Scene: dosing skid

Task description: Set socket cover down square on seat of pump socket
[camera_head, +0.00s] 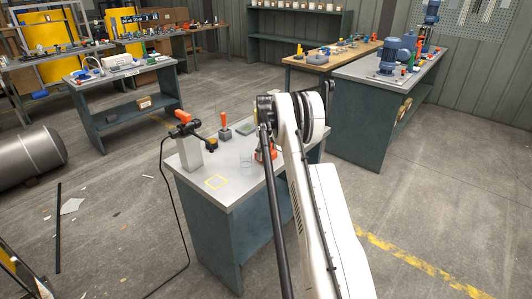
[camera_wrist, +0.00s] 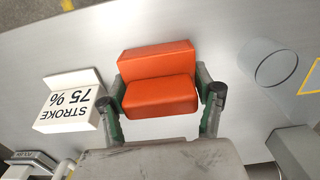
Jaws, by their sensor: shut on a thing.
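An orange stepped block, apparently the socket cover (camera_wrist: 158,80), is in the middle of the wrist view. My gripper (camera_wrist: 162,97) is shut on it, one finger at each side. The block is over the light grey bench top; I cannot tell whether it touches it. In the head view the orange piece (camera_head: 262,154) shows beside my arm, which hides part of it and the fingers. I cannot make out the pump socket's seat for sure in either view.
A white "STROKE 75 %" sign (camera_wrist: 70,103) stands left of the orange block, a clear cylinder (camera_wrist: 276,66) right of it. A yellow square (camera_head: 216,182) marks the bench top (camera_head: 238,188). A grey post (camera_head: 191,154) and a red-handled block (camera_head: 225,132) stand farther left.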

